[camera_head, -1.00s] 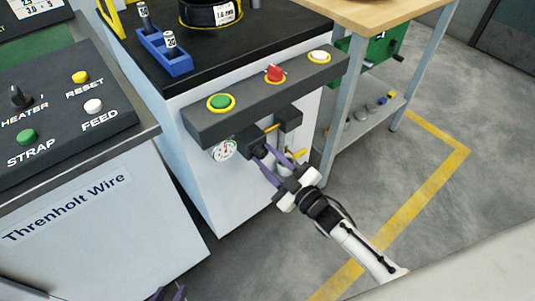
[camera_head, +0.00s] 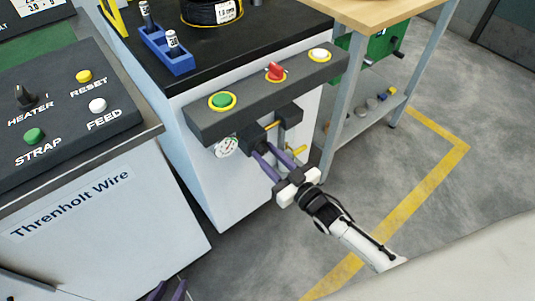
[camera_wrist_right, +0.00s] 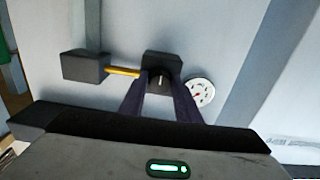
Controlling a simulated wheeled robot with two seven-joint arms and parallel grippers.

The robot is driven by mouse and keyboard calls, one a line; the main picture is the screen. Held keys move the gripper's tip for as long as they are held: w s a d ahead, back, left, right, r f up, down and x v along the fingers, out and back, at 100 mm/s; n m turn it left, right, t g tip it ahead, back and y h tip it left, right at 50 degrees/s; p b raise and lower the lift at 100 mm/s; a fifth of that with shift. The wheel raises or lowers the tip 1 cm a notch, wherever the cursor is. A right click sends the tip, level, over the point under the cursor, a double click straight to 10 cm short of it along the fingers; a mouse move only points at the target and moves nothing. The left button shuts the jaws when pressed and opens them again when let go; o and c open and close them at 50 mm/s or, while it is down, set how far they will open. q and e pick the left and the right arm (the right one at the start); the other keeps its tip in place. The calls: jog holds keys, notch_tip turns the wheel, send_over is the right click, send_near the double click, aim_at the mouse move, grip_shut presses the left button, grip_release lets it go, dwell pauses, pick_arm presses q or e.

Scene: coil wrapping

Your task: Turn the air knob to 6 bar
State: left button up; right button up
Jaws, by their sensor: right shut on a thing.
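The air knob (camera_wrist_right: 162,63) is a dark block with a pale mark on the cabinet front, below the button bar. In the head view the knob (camera_head: 252,138) is partly covered by my fingers. My right gripper (camera_wrist_right: 160,84) is shut on it with its purple fingers on both sides. It also shows in the head view (camera_head: 261,154). The round white pressure gauge (camera_head: 227,147) sits beside the knob and also shows in the right wrist view (camera_wrist_right: 199,93); its needle is too small to read. My left gripper (camera_head: 169,291) shows at the bottom edge, fingers apart and empty.
Above is a grey bar (camera_head: 265,95) with green, red and white controls. A yellow pipe (camera_wrist_right: 123,72) joins the knob block to another dark block (camera_wrist_right: 85,67). A yellow lever (camera_head: 296,152) is close to the right gripper. The Threnholt Wire console (camera_head: 70,205) stands left.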

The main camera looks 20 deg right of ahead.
jog(key=o, duration=1)
pick_arm(q)
jog(key=shift+r+p, duration=0.7)
jog(key=shift+p, duration=0.15)
pick_arm(e)
jog(key=v, duration=1)
jog(key=shift+s+r, duration=0.1)
pick_arm(q)
jog(key=r+p, duration=0.2)
jog(key=p, duration=0.1)
jog(key=r+p, duration=0.2)
jog(key=p, duration=0.1)
jog(key=shift+a+r+p, duration=0.2)
jog(key=shift+r+p, duration=0.1)
pick_arm(e)
jog(key=s+a+m+g+h, duration=0.2)
jog(key=s+g, duration=0.6)
jog(key=s, duration=0.8)
jog(key=shift+s+a+h, duration=0.15)
jog(key=shift+a+h, duration=0.65)
jog(key=shift+a, duration=0.15)
